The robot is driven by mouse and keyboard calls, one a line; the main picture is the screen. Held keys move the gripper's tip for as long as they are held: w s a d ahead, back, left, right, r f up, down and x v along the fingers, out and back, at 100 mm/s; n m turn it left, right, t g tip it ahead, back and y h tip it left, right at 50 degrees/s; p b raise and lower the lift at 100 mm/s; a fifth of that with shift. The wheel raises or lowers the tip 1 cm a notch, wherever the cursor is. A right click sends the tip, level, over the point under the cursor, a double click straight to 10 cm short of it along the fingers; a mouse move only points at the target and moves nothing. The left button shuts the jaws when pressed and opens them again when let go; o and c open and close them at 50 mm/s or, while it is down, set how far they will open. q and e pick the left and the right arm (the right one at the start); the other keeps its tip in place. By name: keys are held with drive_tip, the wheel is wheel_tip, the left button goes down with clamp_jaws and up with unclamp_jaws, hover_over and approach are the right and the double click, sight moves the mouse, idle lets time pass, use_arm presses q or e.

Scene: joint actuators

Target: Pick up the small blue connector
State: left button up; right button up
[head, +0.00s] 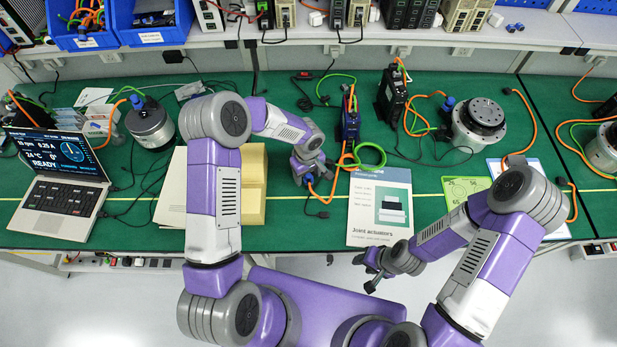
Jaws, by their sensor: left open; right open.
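My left gripper (318,178) is low over the green bench near the middle, pointing down. A small blue connector (309,179) with an orange cable shows right at its fingers, partly hidden. I cannot tell whether they touch. My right gripper (365,273) is open and empty, in front of the bench's front edge below the printed booklet. Other small blue connectors show at the left round actuator (137,102) and by the right round actuator (449,103).
A laptop (65,185) stands at the left. A joint actuators booklet (380,207) lies right of my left gripper, and a tan folder (253,185) lies under my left arm. Cables and a blue upright drive (349,120) stand close behind. Blue bins (152,22) sit on the shelf.

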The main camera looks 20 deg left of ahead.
use_arm(q)
drive_tip(key=c, duration=1)
